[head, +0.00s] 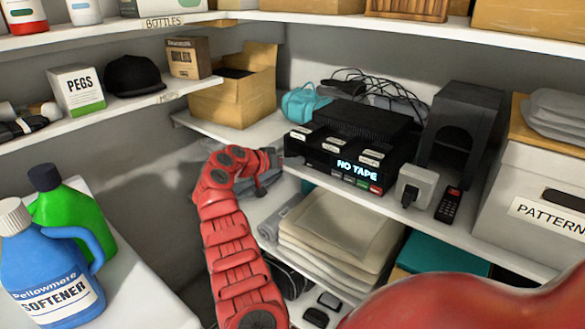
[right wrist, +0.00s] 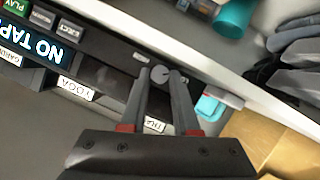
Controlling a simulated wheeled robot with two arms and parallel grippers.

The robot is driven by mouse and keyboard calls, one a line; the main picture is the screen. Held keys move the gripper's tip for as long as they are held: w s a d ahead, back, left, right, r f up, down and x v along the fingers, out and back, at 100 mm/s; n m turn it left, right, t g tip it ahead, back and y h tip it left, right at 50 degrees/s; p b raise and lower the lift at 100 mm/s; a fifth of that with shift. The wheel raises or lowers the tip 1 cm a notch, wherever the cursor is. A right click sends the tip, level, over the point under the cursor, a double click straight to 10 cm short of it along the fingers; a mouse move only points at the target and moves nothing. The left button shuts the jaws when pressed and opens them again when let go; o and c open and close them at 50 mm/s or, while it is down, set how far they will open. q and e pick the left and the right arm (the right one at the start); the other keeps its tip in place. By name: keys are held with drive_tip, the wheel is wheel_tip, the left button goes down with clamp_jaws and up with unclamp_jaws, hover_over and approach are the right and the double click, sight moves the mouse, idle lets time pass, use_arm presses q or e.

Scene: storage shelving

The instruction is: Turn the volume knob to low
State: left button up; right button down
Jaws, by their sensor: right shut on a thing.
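The volume knob (right wrist: 160,73) is a small round grey knob on the dark front panel of the tape deck. In the right wrist view my right gripper (right wrist: 160,74) has one finger on each side of it and is shut on it. Its setting cannot be read clearly. In the head view the black tape deck (head: 355,139) sits on the middle shelf with its display reading "NO TAPE". My right gripper (head: 272,179) is at the deck's left front end there, and the knob cannot be made out. My left gripper is not in view.
Labelled tapes top the deck. A teal bag (head: 303,104) lies behind left. Folded cloths (head: 335,230) fill the shelf below. Bottles stand at left.

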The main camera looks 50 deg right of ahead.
drive_tip(key=c, duration=0.7)
unclamp_jaws()
drive_tip(key=shift+o, duration=0.2)
drive_tip(key=shift+a, duration=0.1)
drive_tip(key=s+b+v, duration=0.1)
drive_tip(key=b+v, duration=0.2)
drive_tip(key=v, duration=1.4)
drive_tip(key=shift+w+b, duration=0.4)
drive_tip(key=shift+w, duration=0.1)
drive_tip(key=shift+r, duration=0.1)
